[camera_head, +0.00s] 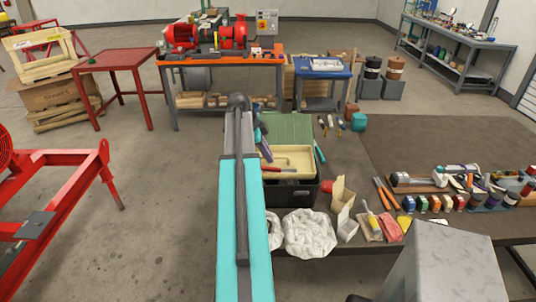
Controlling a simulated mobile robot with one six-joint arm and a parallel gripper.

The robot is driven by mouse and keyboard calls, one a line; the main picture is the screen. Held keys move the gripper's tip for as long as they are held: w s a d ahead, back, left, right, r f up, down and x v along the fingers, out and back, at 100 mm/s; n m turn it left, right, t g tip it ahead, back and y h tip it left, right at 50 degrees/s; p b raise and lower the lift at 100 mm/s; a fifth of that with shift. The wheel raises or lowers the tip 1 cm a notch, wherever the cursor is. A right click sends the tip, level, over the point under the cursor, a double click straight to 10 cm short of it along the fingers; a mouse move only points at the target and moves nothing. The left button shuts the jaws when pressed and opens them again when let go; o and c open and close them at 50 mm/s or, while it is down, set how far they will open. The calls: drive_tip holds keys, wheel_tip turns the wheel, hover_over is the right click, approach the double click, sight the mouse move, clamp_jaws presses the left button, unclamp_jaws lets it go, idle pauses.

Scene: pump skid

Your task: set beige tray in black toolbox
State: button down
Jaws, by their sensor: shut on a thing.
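The beige tray (304,171) is right of my arm, over the black toolbox (291,197) on the workbench. It looks roughly level, and its left end is hidden behind my arm. A grey bent tool and a red-handled tool show in the tray. The toolbox's front wall shows below the tray's front edge; I cannot tell whether the tray rests on the toolbox or hangs above it. My teal and grey arm reaches up the middle of the picture, and my gripper is hidden behind it.
A green ribbed panel (288,128) lies behind the tray. A crumpled white bag (309,233) and an open cardboard carton (343,195) stand in front and to the right. Several paint pots and tools crowd the bench's right side. The dark mat (440,135) behind them is largely clear.

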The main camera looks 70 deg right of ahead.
sight(268, 167)
drive_tip(key=shift+g+y+p, duration=0.4)
drive_tip(key=shift+y+p, duration=0.2)
drive_tip(key=shift+p, duration=0.3)
idle(0.3)
drive_tip(key=shift+w+d, duration=0.1)
idle(1.1)
drive_tip(key=shift+f+b, duration=2)
drive_tip(key=shift+f, duration=1.45)
idle(2.0)
